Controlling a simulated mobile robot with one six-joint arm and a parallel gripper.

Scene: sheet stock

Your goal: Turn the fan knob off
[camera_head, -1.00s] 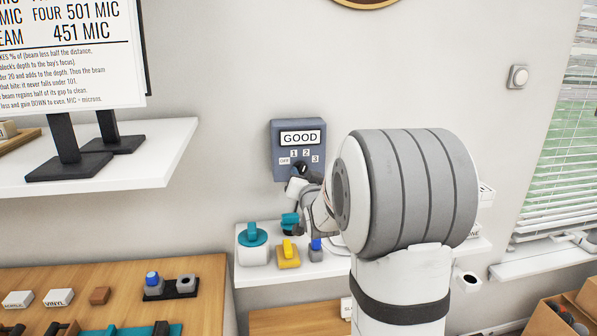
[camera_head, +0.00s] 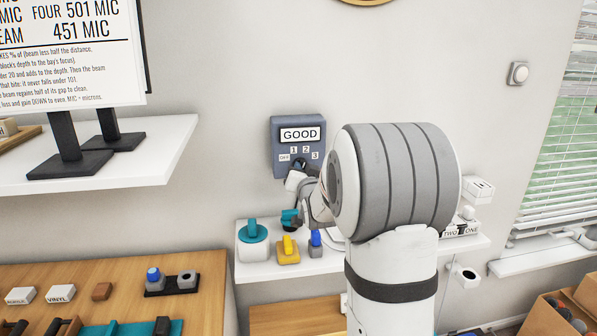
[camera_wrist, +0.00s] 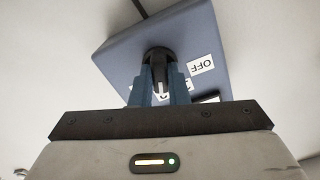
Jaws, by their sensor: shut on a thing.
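The fan control is a grey-blue wall box (camera_head: 283,131) with a "GOOD" display and labels OFF, 1, 2 and 3. Its dark knob (camera_wrist: 157,55) sits between the two blue fingers of my gripper (camera_wrist: 158,82) in the wrist view. The fingers are shut on the knob. A white pointer mark on it faces my gripper's palm. The OFF label (camera_wrist: 202,64) lies to the right of the knob there; another label is mostly hidden behind a finger. In the head view my gripper (camera_head: 296,174) is at the box's lower part and hides much of the knob.
Below the box, a white shelf (camera_head: 262,273) holds a teal-handled block (camera_head: 252,231), a yellow-handled one (camera_head: 288,250) and a blue-topped one (camera_head: 315,240). A monitor stand (camera_head: 70,158) is on the left shelf. A wooden bench (camera_head: 215,300) lies at lower left.

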